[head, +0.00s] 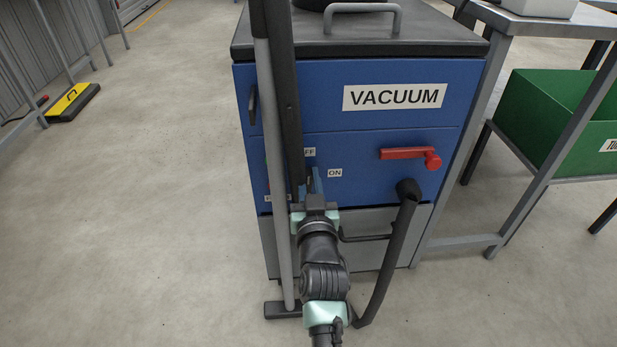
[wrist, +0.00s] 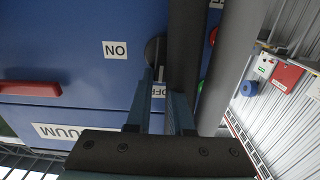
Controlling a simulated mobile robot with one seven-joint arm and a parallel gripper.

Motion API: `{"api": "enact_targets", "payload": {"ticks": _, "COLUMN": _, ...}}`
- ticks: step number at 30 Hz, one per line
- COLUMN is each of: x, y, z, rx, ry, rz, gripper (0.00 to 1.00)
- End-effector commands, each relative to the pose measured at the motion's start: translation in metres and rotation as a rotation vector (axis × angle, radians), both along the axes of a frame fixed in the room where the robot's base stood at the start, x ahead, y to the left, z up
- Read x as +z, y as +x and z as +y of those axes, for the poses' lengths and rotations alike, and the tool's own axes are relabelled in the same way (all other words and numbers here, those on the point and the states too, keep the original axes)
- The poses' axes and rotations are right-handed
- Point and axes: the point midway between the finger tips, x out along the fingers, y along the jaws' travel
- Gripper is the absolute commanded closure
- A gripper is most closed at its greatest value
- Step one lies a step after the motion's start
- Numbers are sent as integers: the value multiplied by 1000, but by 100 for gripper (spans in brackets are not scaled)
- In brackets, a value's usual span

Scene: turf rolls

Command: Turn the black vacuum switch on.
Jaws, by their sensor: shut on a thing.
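The black vacuum switch (wrist: 152,50) shows in the wrist view as a dark round knob on the blue cabinet front, close to a dark upright hose. My gripper (wrist: 162,82) is at the switch, its fingers shut on it. The fingers hide much of the switch, so its exact angle cannot be told. The ON label (head: 335,173) is to the right of my gripper (head: 309,186) in the head view. The OFF label (head: 309,152) is above it, partly covered by the hose. In the head view the switch is hidden behind my gripper and the hose.
A grey pole (head: 273,130) and the dark hose (head: 288,100) stand just left of my gripper. A red handle (head: 405,154) is on the cabinet (head: 285,92) to the right. A bent black tube (head: 395,235) rises right of my arm.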

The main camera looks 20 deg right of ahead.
Motion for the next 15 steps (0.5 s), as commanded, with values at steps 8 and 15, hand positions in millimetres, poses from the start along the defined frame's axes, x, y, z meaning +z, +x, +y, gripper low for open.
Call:
{"api": "enact_targets", "payload": {"ticks": 8, "x": -1, "y": -1, "z": -4, "rx": 0, "ry": 149, "rz": -43, "gripper": 100}}
{"api": "enact_targets", "payload": {"ticks": 15, "x": -2, "y": -3, "z": -9, "rx": 0, "ry": 359, "rz": -104, "gripper": 100}}
